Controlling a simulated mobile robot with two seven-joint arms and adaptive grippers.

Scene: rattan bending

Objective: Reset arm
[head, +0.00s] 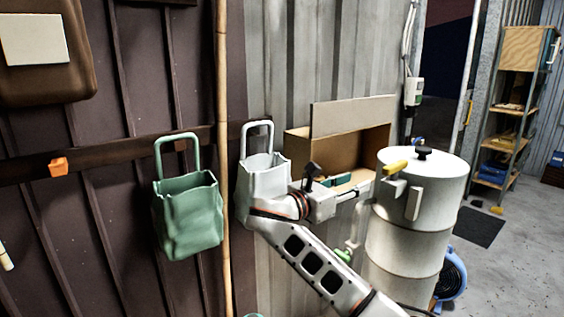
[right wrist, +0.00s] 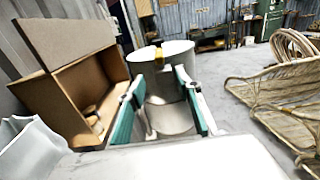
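My right arm reaches up from the bottom of the head view. Its gripper (head: 350,190) is in front of the cardboard box and left of the white cylinder. In the right wrist view the two teal-padded fingers of the right gripper (right wrist: 160,80) stand apart with nothing held between them. The white steel-like cylinder (right wrist: 165,115) shows behind the gap between the fingers. My left gripper is in neither view.
A green bag (head: 188,215) and a white bag (head: 262,172) hang on the wall, the white one close behind my wrist. A cardboard box (head: 352,118) and the white cylinder (head: 410,235) stand near the gripper. Rattan frames (right wrist: 275,95) lie right. Floor (head: 510,265) is open at right.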

